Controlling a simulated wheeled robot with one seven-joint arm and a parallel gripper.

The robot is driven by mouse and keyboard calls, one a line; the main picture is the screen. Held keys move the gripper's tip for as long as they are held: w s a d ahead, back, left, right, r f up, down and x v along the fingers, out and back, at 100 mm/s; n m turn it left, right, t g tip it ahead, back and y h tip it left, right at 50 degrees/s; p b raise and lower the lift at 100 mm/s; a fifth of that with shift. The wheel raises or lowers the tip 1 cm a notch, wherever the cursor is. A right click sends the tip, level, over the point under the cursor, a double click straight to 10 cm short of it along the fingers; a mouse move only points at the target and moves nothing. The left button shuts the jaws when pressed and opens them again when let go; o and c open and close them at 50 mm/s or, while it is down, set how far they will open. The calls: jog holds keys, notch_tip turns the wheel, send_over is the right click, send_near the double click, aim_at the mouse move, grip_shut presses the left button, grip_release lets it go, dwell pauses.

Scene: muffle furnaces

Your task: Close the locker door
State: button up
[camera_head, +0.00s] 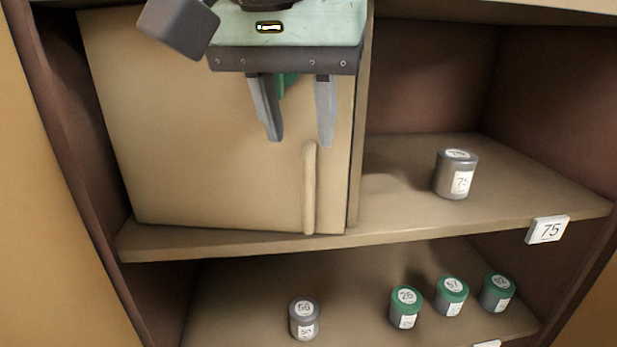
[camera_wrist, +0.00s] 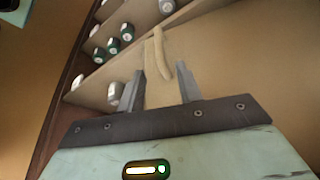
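The tan locker door (camera_head: 215,150) covers the left compartment of the upper shelf. Its vertical bar handle (camera_head: 310,188) is near the door's right edge; it also shows in the wrist view (camera_wrist: 160,55). The door looks closed or nearly closed, but I cannot tell whether it is fully flush. My gripper (camera_head: 300,142) is in front of the door, just above the top of the handle in the head view. Its two fingers are apart with nothing held between them. In the wrist view the handle lies just beyond the fingertips (camera_wrist: 160,78). I cannot tell whether they touch the door.
A grey jar marked 75 (camera_head: 455,175) stands in the open compartment to the right, above a 75 label (camera_head: 547,230). The lower shelf holds a grey jar (camera_head: 304,320) and several green-lidded jars (camera_head: 406,307). Dark side walls bound the cabinet.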

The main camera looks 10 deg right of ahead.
aim_at(306, 172)
jog(key=p+x, duration=0.1)
jog(key=x, duration=0.8)
jog(key=shift+w+f, duration=0.1)
jog(key=shift+f, duration=0.15)
jog(key=shift+c, duration=0.3)
